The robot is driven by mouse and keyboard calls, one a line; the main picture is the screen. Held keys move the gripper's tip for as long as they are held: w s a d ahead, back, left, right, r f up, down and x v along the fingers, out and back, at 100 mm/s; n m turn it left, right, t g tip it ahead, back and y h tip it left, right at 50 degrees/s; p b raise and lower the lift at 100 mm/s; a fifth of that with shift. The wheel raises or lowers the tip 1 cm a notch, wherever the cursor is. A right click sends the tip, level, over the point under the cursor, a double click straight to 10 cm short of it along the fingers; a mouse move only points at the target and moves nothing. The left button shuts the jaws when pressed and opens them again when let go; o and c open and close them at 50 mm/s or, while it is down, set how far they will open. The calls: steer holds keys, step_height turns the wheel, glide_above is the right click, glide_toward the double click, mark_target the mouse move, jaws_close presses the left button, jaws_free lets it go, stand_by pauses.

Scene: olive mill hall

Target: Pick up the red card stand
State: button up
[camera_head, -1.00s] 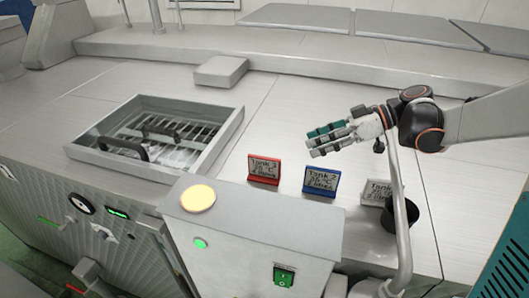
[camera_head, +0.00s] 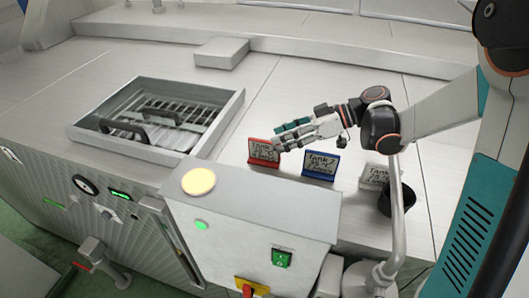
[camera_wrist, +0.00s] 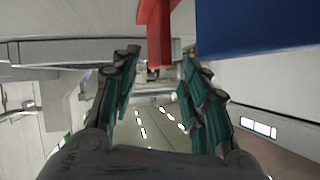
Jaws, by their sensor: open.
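The red card stand (camera_head: 263,153) stands upright on the white machine top, a red frame around a white card with dark print reading Tank 3 or similar. My gripper (camera_head: 279,137) is open and reaches in from the right, its fingertips close to the stand's upper right edge and covering part of it. In the wrist view a red part of the stand (camera_wrist: 155,35) lies ahead, between and a little above the open fingers (camera_wrist: 155,85). Whether a finger touches it I cannot tell.
The blue card stand (camera_head: 320,165) stands just right of the red one, under my gripper. A white card stand (camera_head: 374,177) and a dark cup (camera_head: 397,200) are farther right. A grey control box (camera_head: 255,208) is in front. A grated hatch (camera_head: 88,134) lies left.

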mark_target(270, 141)
steer(key=x, duration=0.4)
steer(key=shift+w+r+p, duration=0.1)
steer(key=shift+w+p, duration=0.1)
steer(key=shift+p, duration=0.15)
steer(key=shift+d, duration=0.1)
steer(key=shift+c, duration=0.6)
jaws_close()
steer(key=shift+r, duration=0.1)
